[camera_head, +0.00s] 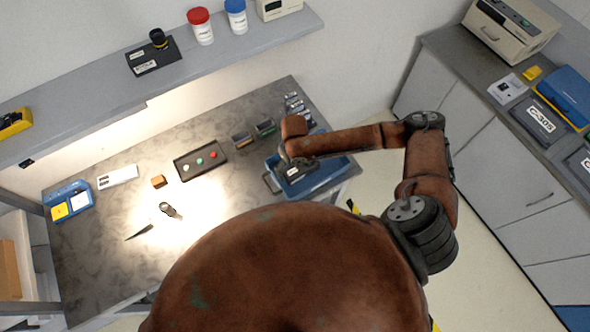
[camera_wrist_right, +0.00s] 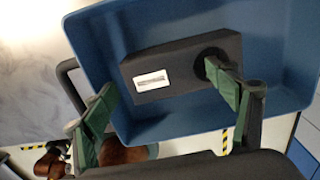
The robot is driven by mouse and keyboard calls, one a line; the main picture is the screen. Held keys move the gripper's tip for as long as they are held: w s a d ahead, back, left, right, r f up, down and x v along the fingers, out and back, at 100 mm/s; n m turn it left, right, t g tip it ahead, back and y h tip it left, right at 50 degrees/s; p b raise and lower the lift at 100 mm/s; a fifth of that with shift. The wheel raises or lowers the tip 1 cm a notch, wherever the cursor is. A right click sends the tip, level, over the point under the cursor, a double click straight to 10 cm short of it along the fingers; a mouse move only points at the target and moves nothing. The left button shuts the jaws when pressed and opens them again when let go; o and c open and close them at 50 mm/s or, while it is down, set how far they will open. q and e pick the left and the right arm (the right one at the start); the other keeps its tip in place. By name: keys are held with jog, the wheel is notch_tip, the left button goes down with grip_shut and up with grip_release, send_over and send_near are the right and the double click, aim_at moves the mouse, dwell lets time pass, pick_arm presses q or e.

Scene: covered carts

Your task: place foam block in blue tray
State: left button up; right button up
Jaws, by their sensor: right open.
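The blue tray (camera_head: 325,180) stands at the right end of the grey table in the head view, and it fills much of the right wrist view (camera_wrist_right: 95,45). A dark block with a white label, which looks like the foam block (camera_wrist_right: 175,62), lies inside the tray; its label also shows in the head view. My right gripper (camera_wrist_right: 160,82) is open over the tray, its green fingers spread wide. One fingertip overlaps the block's right end; I cannot tell whether it touches. My left gripper is not in view.
A dark panel with coloured buttons (camera_head: 201,160), a small brown cube (camera_head: 158,181) and a blue-yellow device (camera_head: 68,201) are on the table. A shelf (camera_head: 200,70) with red- and blue-capped jars runs above. A counter (camera_head: 470,90) stands at right.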

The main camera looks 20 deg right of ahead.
aim_at(295, 170)
notch_tip(295, 170, up, 10)
dwell(0.3)
dwell(0.4)
